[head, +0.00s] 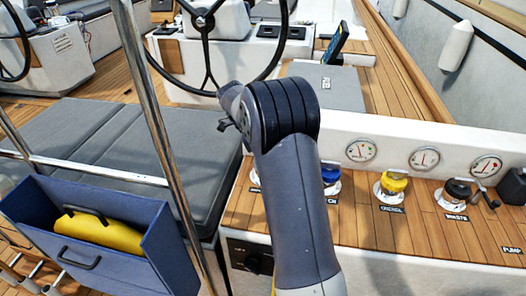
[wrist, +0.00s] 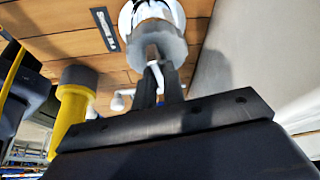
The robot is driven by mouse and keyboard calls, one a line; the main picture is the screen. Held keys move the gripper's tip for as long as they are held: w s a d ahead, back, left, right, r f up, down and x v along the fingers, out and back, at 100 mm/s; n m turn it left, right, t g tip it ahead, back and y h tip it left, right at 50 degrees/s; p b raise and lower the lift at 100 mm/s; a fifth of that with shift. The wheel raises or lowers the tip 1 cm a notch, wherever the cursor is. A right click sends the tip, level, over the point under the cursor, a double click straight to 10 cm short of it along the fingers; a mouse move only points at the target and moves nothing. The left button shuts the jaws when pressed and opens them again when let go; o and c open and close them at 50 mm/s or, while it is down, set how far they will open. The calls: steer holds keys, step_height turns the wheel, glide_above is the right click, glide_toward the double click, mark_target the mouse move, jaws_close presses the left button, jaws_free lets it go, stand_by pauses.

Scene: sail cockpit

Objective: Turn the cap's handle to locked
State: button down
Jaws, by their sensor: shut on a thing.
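In the wrist view a round grey cap (wrist: 158,38) sits on a pale metal base on the wooden deck. My gripper (wrist: 160,78) reaches it, its two dark fingers closed on the cap's handle, which is mostly hidden between them. A dark label (wrist: 105,29) lies on the planks to the left of the cap; I cannot read it surely. In the head view my own arm hides the gripper and most of this cap. How far the handle is turned cannot be told.
In the head view a blue cap (head: 330,175), a yellow cap (head: 394,184) and a black cap (head: 458,190) stand along the deck, under round gauges (head: 424,158) on a white wall. A blue box (head: 95,235) is at lower left, near a steel pole (head: 160,120).

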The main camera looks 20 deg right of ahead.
steer(key=c, duration=1.5)
jaws_free()
steer(key=p+v, duration=0.1)
steer(key=v, duration=1)
steer(key=shift+f, duration=0.2)
steer(key=b+x, duration=0.1)
steer(key=x, duration=1)
steer(key=shift+r+n, duration=0.2)
steer(key=shift+n, duration=0.1)
